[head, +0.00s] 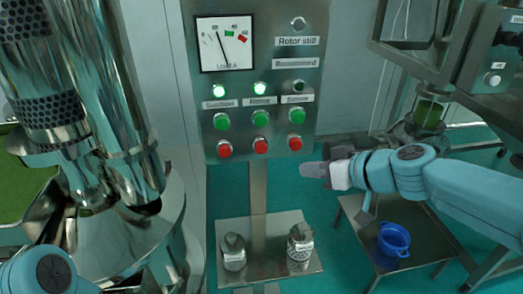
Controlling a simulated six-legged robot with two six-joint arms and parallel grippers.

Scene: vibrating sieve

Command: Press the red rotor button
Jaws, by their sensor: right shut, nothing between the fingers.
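The control panel (272,75) stands upright in the middle of the head view. It has a row of green buttons above a row of three red buttons. My right gripper (308,170) comes in from the right, shut and empty. Its tips appear just below and right of that button, apart from it in the picture; the depth gap is hard to judge. Part of my left arm shows at the bottom left, but its gripper is out of view.
The left and middle lamps glow green; the right lamp (298,87) is dark. A "Rotor still" label (297,41) and a load dial (224,43) are above. A shelf (258,228) below holds two metal pieces. A blue bowl (393,239) sits on a right-hand table. Steel cylinders stand left.

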